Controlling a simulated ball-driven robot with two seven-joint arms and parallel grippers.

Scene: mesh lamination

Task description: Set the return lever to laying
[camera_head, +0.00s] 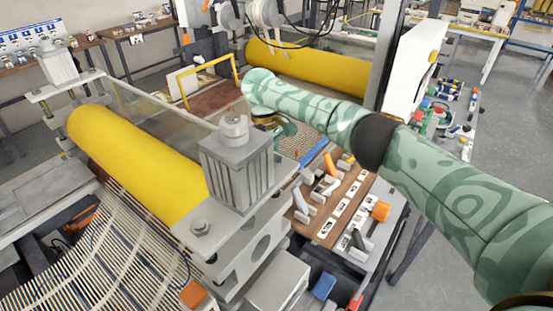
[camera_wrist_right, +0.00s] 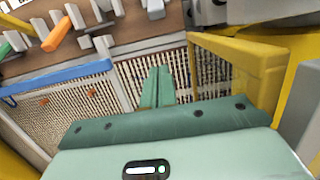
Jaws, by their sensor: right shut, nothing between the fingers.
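A wooden control panel (camera_head: 321,228) carries several levers and labelled plates; I cannot read which is the return lever. An orange-handled lever (camera_head: 330,165) stands near its far left end, and another orange knob (camera_head: 380,211) sits at its right edge. The right wrist view shows the panel at the top, with an orange-handled lever (camera_wrist_right: 56,34) and a green one (camera_wrist_right: 12,44). My right gripper (camera_wrist_right: 158,88) has its two green fingers together, empty, over the mesh and apart from the levers. In the head view it is mostly hidden behind my arm. My left gripper is out of view.
A blue bar (camera_wrist_right: 60,76) runs between panel and mesh (camera_wrist_right: 130,80). A yellow frame (camera_wrist_right: 240,60) stands close right of my fingers. A yellow roller (camera_head: 140,155) and a grey motor block (camera_head: 237,165) stand left of the panel in the head view.

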